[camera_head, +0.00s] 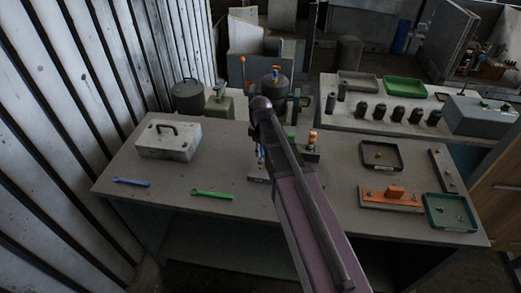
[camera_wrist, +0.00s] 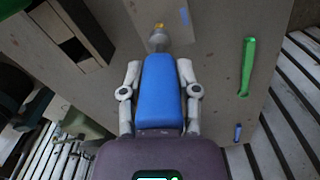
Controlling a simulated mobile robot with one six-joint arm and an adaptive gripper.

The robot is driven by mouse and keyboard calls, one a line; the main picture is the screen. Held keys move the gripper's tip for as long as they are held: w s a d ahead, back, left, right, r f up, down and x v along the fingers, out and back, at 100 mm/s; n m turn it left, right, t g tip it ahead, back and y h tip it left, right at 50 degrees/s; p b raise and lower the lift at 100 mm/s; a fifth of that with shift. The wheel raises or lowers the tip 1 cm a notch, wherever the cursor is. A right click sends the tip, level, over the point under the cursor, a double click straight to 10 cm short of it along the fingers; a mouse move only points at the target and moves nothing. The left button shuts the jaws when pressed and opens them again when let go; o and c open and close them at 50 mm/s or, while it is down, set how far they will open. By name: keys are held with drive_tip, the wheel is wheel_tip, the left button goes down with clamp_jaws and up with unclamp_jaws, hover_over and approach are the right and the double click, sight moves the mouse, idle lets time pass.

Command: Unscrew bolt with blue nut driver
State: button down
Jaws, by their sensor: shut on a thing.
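In the wrist view my gripper (camera_wrist: 158,66) is shut on the blue handle of the nut driver (camera_wrist: 160,100), with one finger on each side. The driver's grey socket end points away from me, toward a light plate (camera_wrist: 182,14) on the bench. A small yellowish piece (camera_wrist: 158,26), perhaps the bolt, shows at the socket's end. I cannot tell whether the socket is around it or only near it. In the head view my arm hides most of the gripper. A bit of blue (camera_head: 261,152) shows beside the arm, above the plate (camera_head: 257,180).
A green wrench (camera_head: 212,195) and a blue wrench (camera_head: 131,182) lie on the bench left of my arm, behind them a grey toolbox (camera_head: 168,139). Right are a black tray (camera_head: 368,146), a green tray (camera_head: 432,222) and an orange block (camera_head: 390,192) on a plate.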

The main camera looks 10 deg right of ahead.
drive_tip(key=shift+r, duration=0.15)
wheel_tip(320, 180, up, 5)
drive_tip(key=p, duration=0.5)
idle(0.3)
idle(0.4)
